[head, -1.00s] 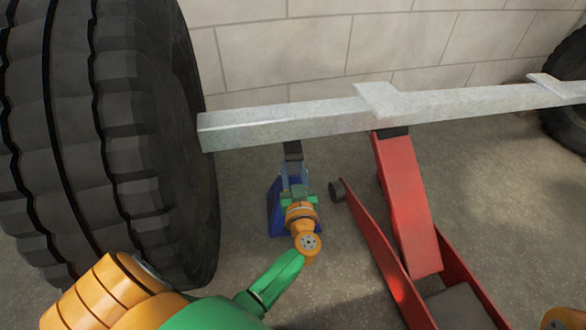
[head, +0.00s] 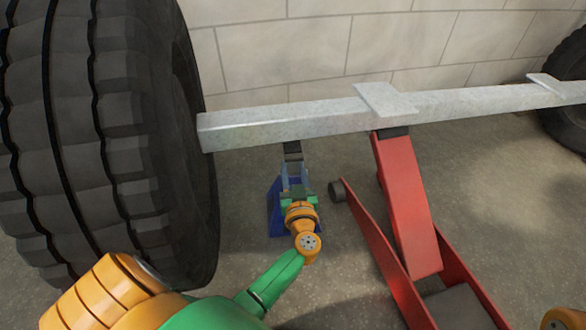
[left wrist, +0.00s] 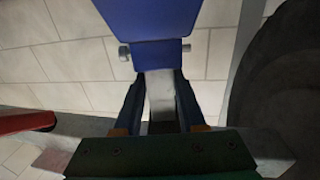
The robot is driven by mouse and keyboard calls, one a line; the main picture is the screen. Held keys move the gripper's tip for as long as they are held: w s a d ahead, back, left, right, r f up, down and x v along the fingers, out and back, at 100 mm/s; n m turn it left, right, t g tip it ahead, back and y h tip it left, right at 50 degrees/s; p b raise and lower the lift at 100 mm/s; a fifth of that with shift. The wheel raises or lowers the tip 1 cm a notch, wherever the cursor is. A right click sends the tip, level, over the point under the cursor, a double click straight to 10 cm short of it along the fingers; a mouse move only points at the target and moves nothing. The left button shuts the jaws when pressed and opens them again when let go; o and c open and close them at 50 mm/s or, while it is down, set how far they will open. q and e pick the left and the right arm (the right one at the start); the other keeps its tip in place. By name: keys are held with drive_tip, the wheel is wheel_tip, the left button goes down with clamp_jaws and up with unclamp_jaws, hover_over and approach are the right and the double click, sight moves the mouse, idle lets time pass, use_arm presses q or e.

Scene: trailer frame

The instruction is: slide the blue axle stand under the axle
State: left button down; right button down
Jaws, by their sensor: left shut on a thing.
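The blue axle stand (head: 274,210) stands on the floor below the left part of the pale grey axle (head: 260,128). Its dark top (head: 292,151) meets the axle's lower edge in the head view; I cannot tell whether they touch. My left gripper (head: 296,188) is at the stand's near side, shut on its upright, and hides part of it. In the left wrist view the stand's blue body (left wrist: 150,20) fills the top, and its grey post (left wrist: 160,95) is between my left gripper's fingers (left wrist: 160,110). My right gripper is not in view.
A big black tyre (head: 90,130) stands close on the left. A red jack (head: 408,205) reaches up to the axle just right of the stand. Another tyre (head: 568,100) is at the far right. A block wall (head: 290,50) is behind the axle.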

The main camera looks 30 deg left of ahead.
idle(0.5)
use_arm(q)
drive_tip(key=shift+s+a+p, duration=0.2)
drive_tip(key=shift+s+p, duration=0.05)
drive_tip(key=shift+p, duration=0.1)
drive_tip(key=shift+s+a, duration=0.2)
drive_tip(key=shift+s, duration=0.1)
drive_tip(key=shift+c, duration=2)
unclamp_jaws()
